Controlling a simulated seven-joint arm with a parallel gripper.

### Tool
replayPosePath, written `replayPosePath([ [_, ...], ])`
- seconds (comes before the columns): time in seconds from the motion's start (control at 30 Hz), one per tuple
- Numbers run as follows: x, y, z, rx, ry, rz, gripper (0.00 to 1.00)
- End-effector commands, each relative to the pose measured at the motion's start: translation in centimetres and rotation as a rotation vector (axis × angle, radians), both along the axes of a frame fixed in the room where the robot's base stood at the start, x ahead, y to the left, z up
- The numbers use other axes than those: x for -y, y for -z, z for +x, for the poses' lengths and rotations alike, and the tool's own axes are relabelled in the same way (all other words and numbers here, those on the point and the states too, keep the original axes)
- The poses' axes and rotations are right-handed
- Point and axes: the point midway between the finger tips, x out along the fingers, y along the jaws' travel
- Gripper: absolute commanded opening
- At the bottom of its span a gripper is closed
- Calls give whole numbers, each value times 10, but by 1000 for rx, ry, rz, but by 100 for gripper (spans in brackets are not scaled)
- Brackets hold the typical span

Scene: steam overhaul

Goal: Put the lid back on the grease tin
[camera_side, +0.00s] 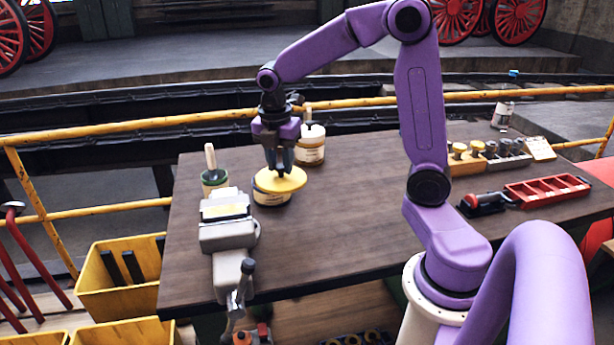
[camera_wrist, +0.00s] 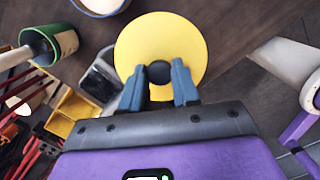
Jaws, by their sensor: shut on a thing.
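The lid is a flat yellow disc (camera_side: 283,180) with a dark knob. My gripper (camera_side: 280,168) is shut on the knob, which shows between the fingertips in the wrist view (camera_wrist: 159,74). I cannot tell whether lid and tin touch. In the wrist view a round container with a blue rim (camera_wrist: 100,12) is cut off at the top edge; I cannot tell whether it is the grease tin.
A green tin with a brush (camera_side: 213,180) and a grey vise (camera_side: 228,236) are to the left. A pale jar with a brush (camera_side: 310,150) stands behind the lid. A red tray (camera_side: 545,190) lies far right. The bench middle (camera_side: 350,215) is clear.

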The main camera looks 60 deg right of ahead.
Motion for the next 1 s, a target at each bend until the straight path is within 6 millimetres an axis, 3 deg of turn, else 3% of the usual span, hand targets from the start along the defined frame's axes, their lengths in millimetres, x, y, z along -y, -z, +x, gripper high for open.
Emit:
replayPosePath([
  [0.2, 39, 8, 57, -1, 3, -3, 0],
  [0.4, 77, 16, 92, 0, 2, -6, 0],
  [0.6, 100, 21, 108, 2, -1, -9, 0],
  [1.0, 104, 41, 110, 0, -2, -9, 0],
])
